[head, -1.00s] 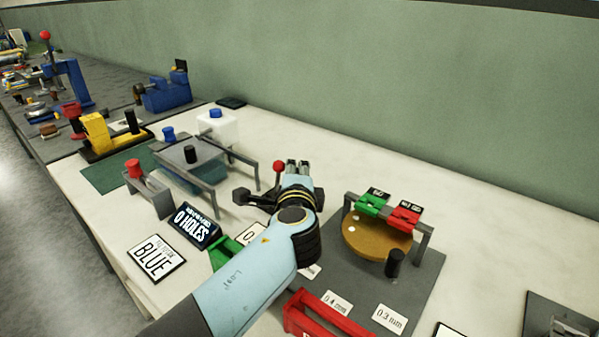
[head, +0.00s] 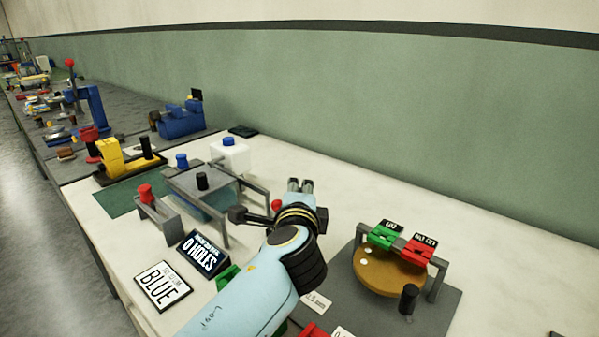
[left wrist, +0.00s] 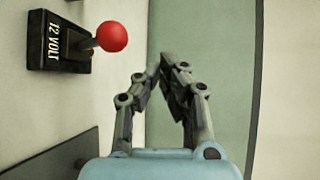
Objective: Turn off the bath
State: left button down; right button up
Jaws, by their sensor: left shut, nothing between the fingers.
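The bath (head: 187,200) looks like a grey-framed tank with bluish contents and a black knob on top. Right of it, a red ball-topped lever (head: 277,205) shows partly behind my left gripper (head: 300,185). In the left wrist view the red ball (left wrist: 112,36) stands on a short stem from a black box marked "12 VOLT" (left wrist: 60,42). My left gripper (left wrist: 172,64) has its fingertips together and empty. It is to the right of the ball there, apart from it. In the head view my arm hides the lever's base. My right gripper is not in view.
A red-knobbed stand (head: 147,193), a "0 HOLES" display (head: 202,254) and a "BLUE" card (head: 163,286) are at the front left. A round tan plate (head: 388,272) with green and red clamps sits at the right. The bench behind my gripper is clear up to the green wall.

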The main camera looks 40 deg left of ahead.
pick_arm(q)
notch_tip(320, 180, up, 7)
jog(key=shift+f, duration=0.15)
dwell(0.6)
